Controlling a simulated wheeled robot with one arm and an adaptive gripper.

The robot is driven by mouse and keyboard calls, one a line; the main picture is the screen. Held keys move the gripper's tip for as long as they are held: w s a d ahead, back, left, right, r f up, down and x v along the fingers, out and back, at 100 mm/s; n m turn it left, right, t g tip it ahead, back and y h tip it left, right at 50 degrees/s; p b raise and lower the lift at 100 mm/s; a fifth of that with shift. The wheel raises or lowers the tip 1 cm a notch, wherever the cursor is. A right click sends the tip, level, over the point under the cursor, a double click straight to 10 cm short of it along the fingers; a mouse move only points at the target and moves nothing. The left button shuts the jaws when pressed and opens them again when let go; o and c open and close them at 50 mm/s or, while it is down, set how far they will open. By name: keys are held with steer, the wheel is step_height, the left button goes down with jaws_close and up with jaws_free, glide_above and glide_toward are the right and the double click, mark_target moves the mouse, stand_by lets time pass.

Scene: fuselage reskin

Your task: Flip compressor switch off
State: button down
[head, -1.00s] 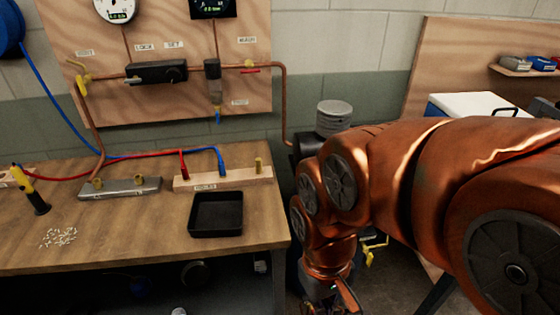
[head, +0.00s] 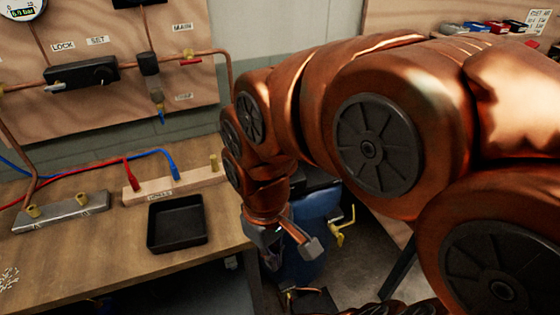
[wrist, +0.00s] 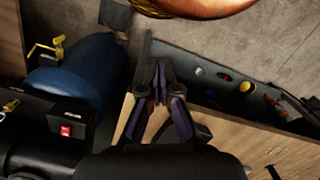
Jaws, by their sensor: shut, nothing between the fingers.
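The compressor shows in the head view as a blue tank (head: 318,212) on the floor right of the bench, partly hidden by my arm. In the wrist view its blue tank (wrist: 75,75) lies at the left. A red switch (wrist: 66,130) sits on a black box at the compressor's lower left in that view; its position is too small to read. My gripper (head: 285,252) hangs in front of the tank. In the wrist view my gripper (wrist: 157,68) is shut and empty, its fingers to the right of the switch and apart from it.
A wooden bench (head: 120,265) with a black tray (head: 177,222) and a manifold block (head: 60,211) stands at the left. A yellow-handled valve (head: 342,228) sticks out at the tank's right. A pipework panel (head: 110,105) stands behind the bench. Some bare floor shows right of the tank.

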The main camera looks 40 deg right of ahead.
steer(key=w+d+r+n+t, duration=0.1)
steer(key=w+d+r+n, duration=0.2)
steer(key=w, duration=0.5)
steer(key=w+d+r+n, duration=0.1)
steer(key=w+d+n, duration=0.35)
steer(key=w, duration=0.25)
steer(key=w+d+n+t, duration=0.1)
steer(key=w+d+n, duration=0.2)
steer(key=w+d, duration=0.2)
steer(key=w+d+n, duration=0.3)
steer(key=w+d, duration=0.3)
steer(key=d, duration=0.4)
steer(key=shift+d+r+t, duration=0.15)
steer(key=shift+d+t, duration=0.15)
steer(key=shift+t, duration=0.1)
steer(key=f+p, duration=0.1)
steer(key=f, duration=0.3)
steer(key=w+f+p, duration=0.1)
steer(key=f+p, duration=0.1)
steer(key=f, duration=0.3)
steer(key=f+p, duration=0.2)
steer(key=f, duration=0.2)
steer(key=shift+w+d+f, duration=0.2)
steer(key=shift+w+f, duration=0.15)
steer(key=shift+f, duration=0.05)
steer(key=shift+f, duration=0.15)
